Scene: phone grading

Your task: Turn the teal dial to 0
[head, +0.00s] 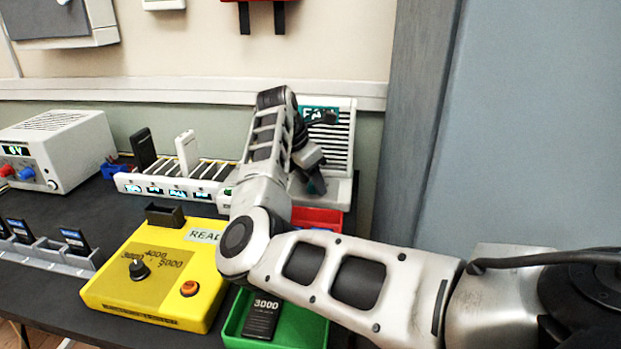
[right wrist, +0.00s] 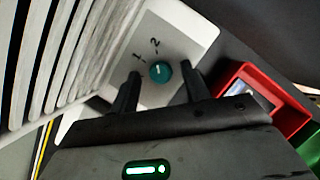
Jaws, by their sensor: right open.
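The teal dial (right wrist: 160,72) sits on the pale base of the fan unit, with the marks 1 and 2 beside it in the right wrist view. Its short white pointer line appears to face toward the 2; no 0 mark is visible. My right gripper (right wrist: 162,88) is open, with one dark finger on each side of the dial; I cannot tell whether they touch it. In the head view the fan unit (head: 340,130) stands at the back, partly behind my right gripper (head: 316,178). My left gripper is not in view.
A red tray (head: 318,216) lies just in front of the fan unit, and a green tray (head: 310,325) holds a phone marked 3000. A yellow box (head: 150,290) with a knob and a slotted charging rack (head: 170,185) stand to the left. A wall panel rises at right.

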